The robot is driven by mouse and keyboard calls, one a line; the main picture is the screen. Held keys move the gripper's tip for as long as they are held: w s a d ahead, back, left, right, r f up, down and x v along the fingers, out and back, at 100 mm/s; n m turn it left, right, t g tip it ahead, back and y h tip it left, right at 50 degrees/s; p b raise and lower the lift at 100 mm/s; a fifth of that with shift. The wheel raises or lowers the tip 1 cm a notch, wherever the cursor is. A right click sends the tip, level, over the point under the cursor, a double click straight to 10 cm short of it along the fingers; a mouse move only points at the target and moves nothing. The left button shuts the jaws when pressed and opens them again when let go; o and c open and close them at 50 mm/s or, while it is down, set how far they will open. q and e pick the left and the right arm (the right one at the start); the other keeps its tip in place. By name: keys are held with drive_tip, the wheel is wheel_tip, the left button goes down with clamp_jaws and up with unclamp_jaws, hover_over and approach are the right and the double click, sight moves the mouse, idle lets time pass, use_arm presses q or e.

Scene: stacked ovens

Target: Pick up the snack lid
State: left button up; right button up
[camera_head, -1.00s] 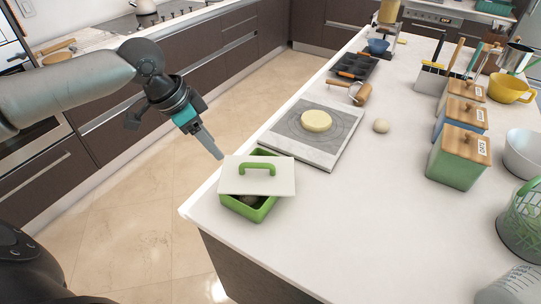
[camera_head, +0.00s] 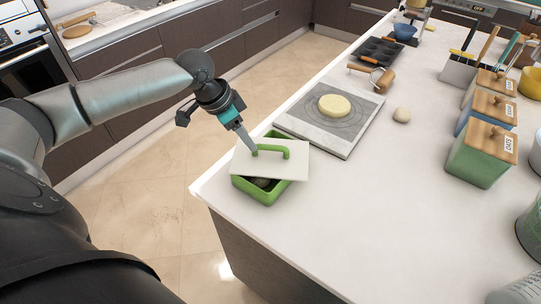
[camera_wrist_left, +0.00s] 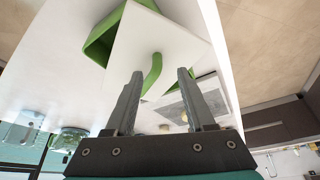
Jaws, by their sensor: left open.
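The snack lid (camera_head: 270,163) is a white plate with a green arched handle (camera_head: 271,151). It lies askew over a green snack box (camera_head: 262,192) at the near left corner of the counter, with a dark round thing partly showing inside. My left gripper (camera_head: 250,148) is at the left end of the handle. In the left wrist view the lid (camera_wrist_left: 180,45) is ahead, and the handle (camera_wrist_left: 153,72) reaches between the two spread, empty fingers (camera_wrist_left: 158,78). I cannot tell whether a finger touches the handle. My right gripper is not in view.
Behind the box lies a board (camera_head: 315,125) with pale dough (camera_head: 334,105) on it. The counter (camera_head: 370,200) right of the box is clear.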

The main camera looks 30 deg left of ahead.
use_arm(q)
drive_tip(key=x, duration=0.4)
drive_tip(key=shift+s+d+f, duration=0.15)
drive_tip(key=shift+d+f, duration=0.05)
drive_tip(key=shift+f, duration=0.05)
clamp_jaws()
idle(0.4)
